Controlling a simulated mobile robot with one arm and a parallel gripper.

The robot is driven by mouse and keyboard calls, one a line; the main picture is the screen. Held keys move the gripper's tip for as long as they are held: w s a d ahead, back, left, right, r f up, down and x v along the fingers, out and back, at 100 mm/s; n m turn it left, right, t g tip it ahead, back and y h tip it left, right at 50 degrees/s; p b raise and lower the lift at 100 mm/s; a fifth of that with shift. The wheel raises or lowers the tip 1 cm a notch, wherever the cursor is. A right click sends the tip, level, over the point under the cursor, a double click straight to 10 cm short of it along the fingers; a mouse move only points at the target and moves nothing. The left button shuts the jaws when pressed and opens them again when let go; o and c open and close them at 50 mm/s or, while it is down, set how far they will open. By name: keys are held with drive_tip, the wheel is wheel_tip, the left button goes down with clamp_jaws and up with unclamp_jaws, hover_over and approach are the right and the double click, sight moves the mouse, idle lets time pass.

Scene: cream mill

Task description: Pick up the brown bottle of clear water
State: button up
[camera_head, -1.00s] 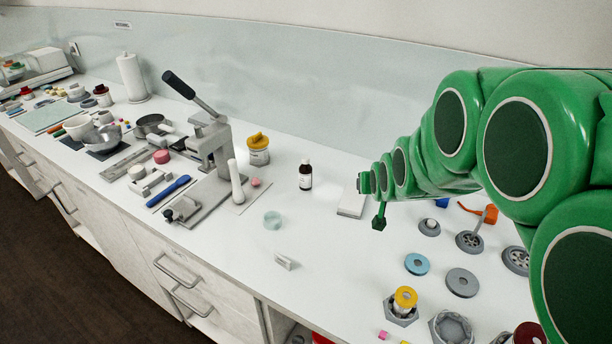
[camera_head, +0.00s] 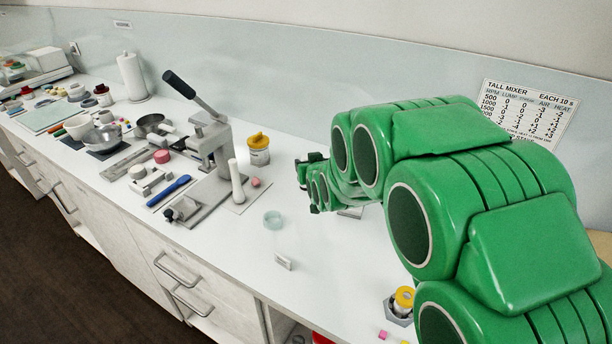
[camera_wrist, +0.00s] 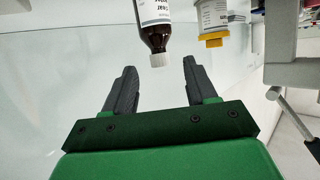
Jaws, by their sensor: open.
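The brown bottle (camera_wrist: 155,36) has a white cap and a white label. In the wrist view it is at the top centre, its cap pointing down in the picture, just beyond the fingertips and roughly in line with the gap between them. My gripper (camera_wrist: 159,68) is open and empty, with one dark finger on each side of the gap. In the head view the gripper (camera_head: 303,172) is over the worktop at centre, and my green arm hides the bottle.
A jar with a yellow lid (camera_head: 258,150) stands left of my gripper and shows beside the bottle in the wrist view (camera_wrist: 213,20). A lever press (camera_head: 205,140) stands farther left.

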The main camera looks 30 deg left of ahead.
drive_tip(key=shift+x, duration=2.85)
drive_tip(key=shift+d+f, duration=0.1)
drive_tip(key=shift+f, duration=0.05)
drive_tip(key=shift+c, duration=0.5)
clamp_jaws()
